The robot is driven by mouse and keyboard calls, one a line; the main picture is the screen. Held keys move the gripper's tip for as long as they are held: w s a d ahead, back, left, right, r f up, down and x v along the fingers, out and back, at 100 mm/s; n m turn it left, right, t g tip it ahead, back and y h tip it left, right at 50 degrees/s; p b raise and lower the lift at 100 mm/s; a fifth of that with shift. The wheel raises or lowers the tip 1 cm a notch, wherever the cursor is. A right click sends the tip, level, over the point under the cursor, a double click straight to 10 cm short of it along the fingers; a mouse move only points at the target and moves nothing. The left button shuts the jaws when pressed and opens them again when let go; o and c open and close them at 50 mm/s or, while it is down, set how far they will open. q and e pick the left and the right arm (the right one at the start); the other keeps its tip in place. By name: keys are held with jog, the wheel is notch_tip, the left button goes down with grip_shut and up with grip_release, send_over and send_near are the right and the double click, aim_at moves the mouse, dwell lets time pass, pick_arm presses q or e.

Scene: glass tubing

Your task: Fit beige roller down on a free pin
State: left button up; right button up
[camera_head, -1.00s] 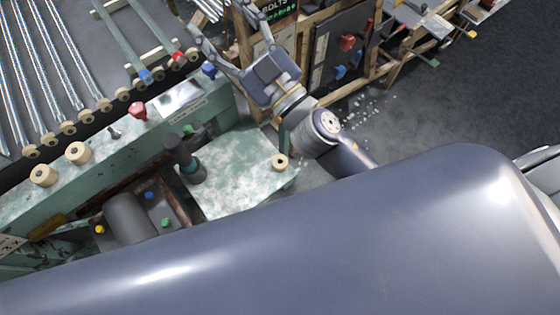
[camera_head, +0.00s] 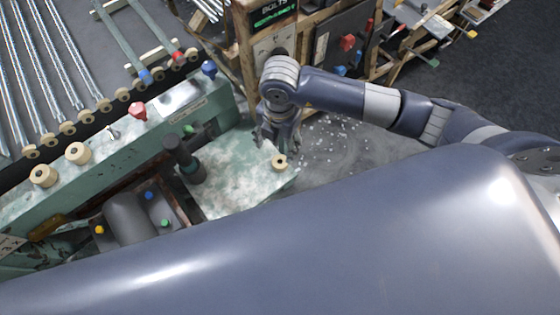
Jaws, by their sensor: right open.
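A beige roller (camera_head: 280,162) stands alone near the right corner of the green plate (camera_head: 232,180). My right gripper (camera_head: 277,146) points down just behind this roller, open and empty. Whether its fingers touch the roller cannot be told. Two more beige rollers, one at the left (camera_head: 43,176) and one beside it (camera_head: 78,153), sit on the green bench ledge. A small grey pin (camera_head: 113,132) with no roller on it stands on the ledge to their right. My left gripper is not in view.
A red knob (camera_head: 138,111) and a blue knob (camera_head: 209,69) stand along the ledge. A dark upright cylinder (camera_head: 183,158) rises beside the plate. Glass tubes (camera_head: 45,60) lie at the upper left. Wooden shelving (camera_head: 245,50) stands behind; white fragments litter the floor.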

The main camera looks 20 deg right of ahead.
send_over(280, 161)
jog(key=f, duration=0.5)
jog(key=shift+s+f+p, duration=0.1)
jog(key=shift+s+p, duration=0.1)
jog(key=shift+p, duration=0.1)
jog(key=shift+s+f+p, duration=0.1)
jog(key=shift+f+p, duration=0.2)
jog(key=shift+f, duration=0.35)
notch_tip(280, 161, down, 4)
jog(key=shift+a+f+p, duration=0.15)
jog(key=shift+p, duration=0.25)
jog(key=shift+s, duration=0.1)
jog(key=shift+c, duration=0.2)
jog(key=c, duration=1.1)
